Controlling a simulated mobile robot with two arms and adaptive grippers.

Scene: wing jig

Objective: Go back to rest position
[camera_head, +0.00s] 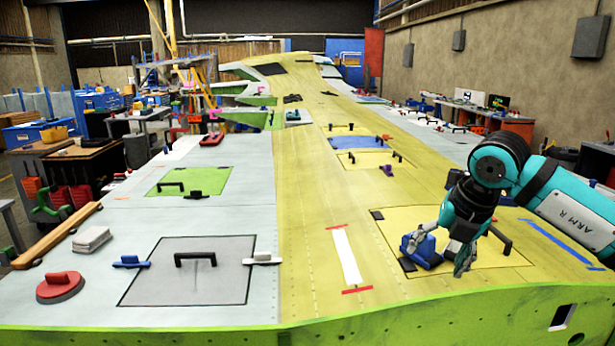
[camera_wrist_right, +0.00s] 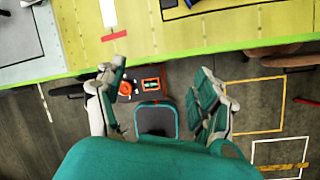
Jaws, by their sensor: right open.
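My right gripper (camera_head: 438,256) hangs from the teal arm at the right of the head view, over the near right part of the wing. In the right wrist view my right gripper (camera_wrist_right: 161,68) has its fingers spread apart, with nothing held between them. A blue block-like tool (camera_head: 425,249) appears beside its fingers in the head view, partly covered by them. In the wrist view blue and black parts show only at the top edge, outside the fingers. My left gripper is not in view.
The wing panel (camera_head: 310,220) fills the middle, with a green near edge (camera_head: 400,315). A grey hatch plate (camera_head: 190,285) with a black handle, a red round tool (camera_head: 60,286) and a white strip (camera_head: 345,256) lie on it. Carts and benches stand at the left; a wall is at right.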

